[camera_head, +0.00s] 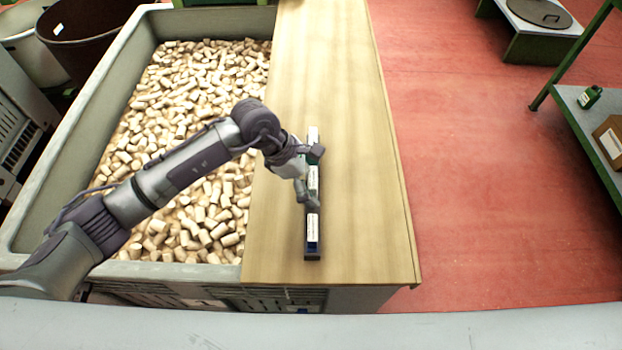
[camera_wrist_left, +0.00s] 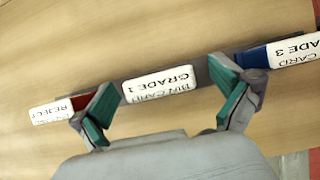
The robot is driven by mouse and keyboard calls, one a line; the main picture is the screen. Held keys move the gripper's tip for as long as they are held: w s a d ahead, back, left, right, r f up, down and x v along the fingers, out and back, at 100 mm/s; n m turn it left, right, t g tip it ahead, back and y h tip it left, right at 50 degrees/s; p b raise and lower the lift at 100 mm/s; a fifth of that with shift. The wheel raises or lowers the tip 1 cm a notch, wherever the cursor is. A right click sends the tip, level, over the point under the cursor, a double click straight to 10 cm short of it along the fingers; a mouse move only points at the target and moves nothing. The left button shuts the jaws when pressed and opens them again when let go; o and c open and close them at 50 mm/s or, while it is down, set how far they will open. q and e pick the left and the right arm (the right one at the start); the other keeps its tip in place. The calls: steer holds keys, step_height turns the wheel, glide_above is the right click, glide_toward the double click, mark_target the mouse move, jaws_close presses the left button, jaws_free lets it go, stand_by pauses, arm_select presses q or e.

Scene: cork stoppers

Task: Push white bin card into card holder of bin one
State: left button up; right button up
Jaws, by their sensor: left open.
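Three white cards with printed labels stand in a row on a long dark rack (camera_head: 312,254) on the wooden board. In the left wrist view, the middle card (camera_wrist_left: 158,85) reads "BIN CARD GRADE 1", upside down. The card to its left (camera_wrist_left: 52,112) reads "REJECT" and has a red part beside it. The card to its right (camera_wrist_left: 294,50) reads "CARD GRADE 3" and has a blue part beside it. My left gripper (camera_head: 314,177) is open above the rack, its teal-padded fingers on either side of the middle card. I cannot make out a bin-one card holder. My right gripper is not in view.
The wooden board (camera_head: 375,230) lies across a large grey bin (camera_head: 35,215) full of corks (camera_head: 190,100). The board is clear around the rack. Red floor (camera_head: 480,180) lies to the right, with a green-framed shelf (camera_head: 590,125) beyond.

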mark_target(312, 177)
arm_select(q)
steer(key=c, duration=1.1)
steer(key=shift+r+p, duration=1.7)
steer(key=shift+r, duration=1.8)
steer(key=shift+c, duration=0.2)
